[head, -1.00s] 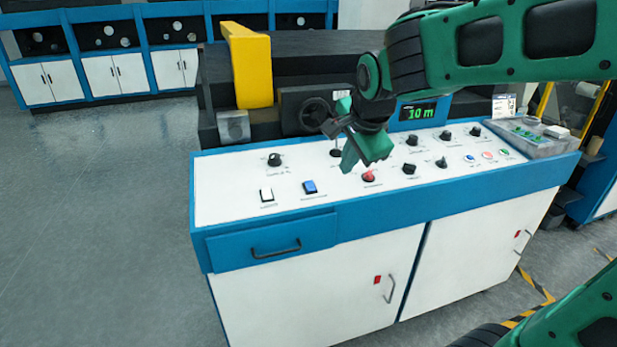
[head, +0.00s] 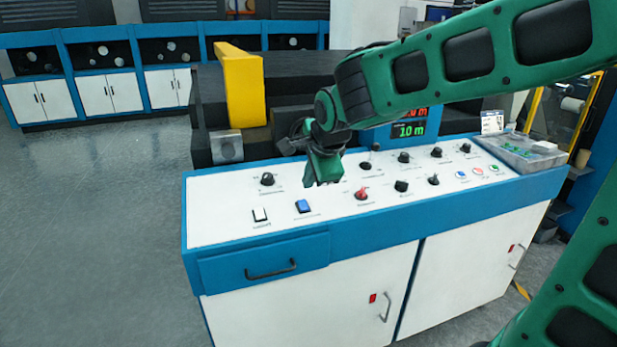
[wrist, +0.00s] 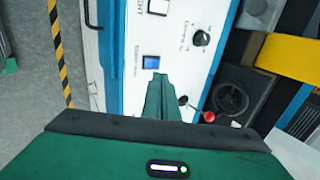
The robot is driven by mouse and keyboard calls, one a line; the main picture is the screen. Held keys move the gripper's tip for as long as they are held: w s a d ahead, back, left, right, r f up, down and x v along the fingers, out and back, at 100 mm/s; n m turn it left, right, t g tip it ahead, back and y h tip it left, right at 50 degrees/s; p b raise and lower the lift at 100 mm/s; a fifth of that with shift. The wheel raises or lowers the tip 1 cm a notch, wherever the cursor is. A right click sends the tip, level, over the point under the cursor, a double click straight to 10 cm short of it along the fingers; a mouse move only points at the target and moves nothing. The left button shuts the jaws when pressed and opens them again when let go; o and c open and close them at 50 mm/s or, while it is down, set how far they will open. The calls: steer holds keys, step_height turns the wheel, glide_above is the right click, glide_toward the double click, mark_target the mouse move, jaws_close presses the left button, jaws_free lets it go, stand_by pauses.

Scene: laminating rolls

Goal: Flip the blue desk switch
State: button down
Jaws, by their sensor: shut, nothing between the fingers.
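The blue desk switch (head: 303,206) is a small blue rocker on the white sloping panel top, to the right of a white rocker switch (head: 260,214). It also shows in the wrist view (wrist: 151,62), just beyond my fingertips. My gripper (head: 322,182) is green and shut with nothing in it, above the panel, a little behind and to the right of the blue switch. In the wrist view my closed fingers (wrist: 160,84) point toward the blue switch; a gap seems to remain, and its size is hard to tell.
A red knob (head: 362,193) and several black knobs stand to the right. A black knob (head: 267,179) stands behind the switches. A red-tipped lever (wrist: 208,116) shows beside my fingers. A yellow block (head: 240,85) rises behind the desk. The panel's left front is clear.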

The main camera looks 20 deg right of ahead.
mark_target(300, 200)
steer(key=x, duration=1)
steer(key=shift+d, duration=0.1)
steer(key=shift+w+d, duration=0.1)
steer(key=shift+d, duration=0.05)
steer(key=shift+a+f, duration=0.1)
steer(key=shift+a, duration=0.3)
steer(key=shift+d, duration=0.1)
